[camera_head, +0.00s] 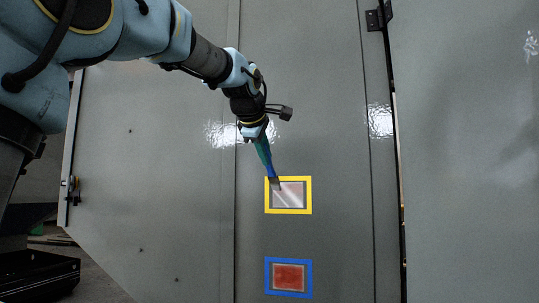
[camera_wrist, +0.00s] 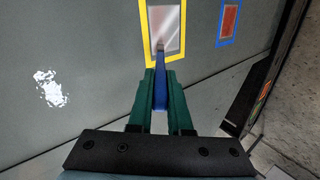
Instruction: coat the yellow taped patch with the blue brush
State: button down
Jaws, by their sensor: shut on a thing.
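The yellow taped patch (camera_head: 288,211) is a yellow tape frame on the grey panel, around a pinkish area with pale white streaks across it. It also shows in the wrist view (camera_wrist: 146,50). The blue brush (camera_head: 263,151) is held by my gripper (camera_head: 257,137), pointing down and slightly right. Its tip is at the upper left part of the patch; whether it touches cannot be told for certain. In the wrist view the green fingers of my gripper (camera_wrist: 160,98) are closed on the blue brush (camera_wrist: 160,90), whose tip lies over the patch's lower middle.
A blue taped frame (camera_head: 268,277) with a red patch (camera_head: 289,276) is below the yellow one on the same panel. A hinge (camera_head: 374,20) and a dark vertical gap stand to the right. A black bin (camera_head: 40,275) is on the floor at lower left.

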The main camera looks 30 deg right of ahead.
jog(key=shift+s+d, duration=2.95)
jog(key=shift+d, duration=0.2)
jog(key=w+a, duration=0.7)
jog(key=shift+w+a+b, duration=0.15)
jog(key=shift+a+b, duration=0.2)
jog(key=shift+b, duration=0.05)
dwell(1.5)
jog(key=s+a+b, duration=0.2)
jog(key=s+a, duration=0.2)
jog(key=shift+s+b, duration=0.25)
jog(key=shift+b, duration=0.15)
dwell(0.4)
